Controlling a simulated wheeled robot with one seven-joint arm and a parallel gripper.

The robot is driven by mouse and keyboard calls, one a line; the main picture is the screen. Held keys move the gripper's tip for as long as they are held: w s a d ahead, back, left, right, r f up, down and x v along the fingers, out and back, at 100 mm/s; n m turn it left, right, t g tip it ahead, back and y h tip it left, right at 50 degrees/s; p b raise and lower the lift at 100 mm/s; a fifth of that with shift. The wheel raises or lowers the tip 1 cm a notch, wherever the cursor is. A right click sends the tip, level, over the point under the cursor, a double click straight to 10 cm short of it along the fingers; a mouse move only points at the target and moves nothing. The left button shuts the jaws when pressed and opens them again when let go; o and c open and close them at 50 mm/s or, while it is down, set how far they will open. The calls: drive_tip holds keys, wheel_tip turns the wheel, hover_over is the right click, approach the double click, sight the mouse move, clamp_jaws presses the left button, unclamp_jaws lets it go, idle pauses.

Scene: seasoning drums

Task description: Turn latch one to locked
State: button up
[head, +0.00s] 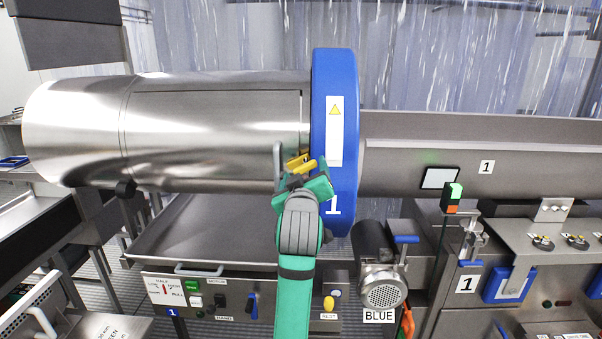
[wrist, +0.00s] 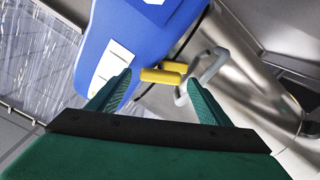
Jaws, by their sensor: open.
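The yellow latch handle (head: 302,163) sits on the drum, beside the blue ring marked 1 (head: 322,110). In the wrist view, the yellow handle (wrist: 163,75) shows as two short yellow bars, just ahead of my fingertips and between them in the picture. A grey bent bar (wrist: 207,72) is to its right. My gripper (head: 305,178) is open at the drum's right end, close to the handle. In the wrist view, my gripper's green fingers (wrist: 159,84) stand apart with nothing held. I cannot tell whether they touch the handle.
The steel drum (head: 210,125) fills the left, above a trough. A control panel (head: 190,292) and a motor (head: 382,288) stand below. A second machine with a screen (head: 440,178) is at the right. A strip curtain (head: 240,40) hangs behind.

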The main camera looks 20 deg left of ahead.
drive_tip(key=c, duration=1)
drive_tip(key=shift+c, duration=0.2)
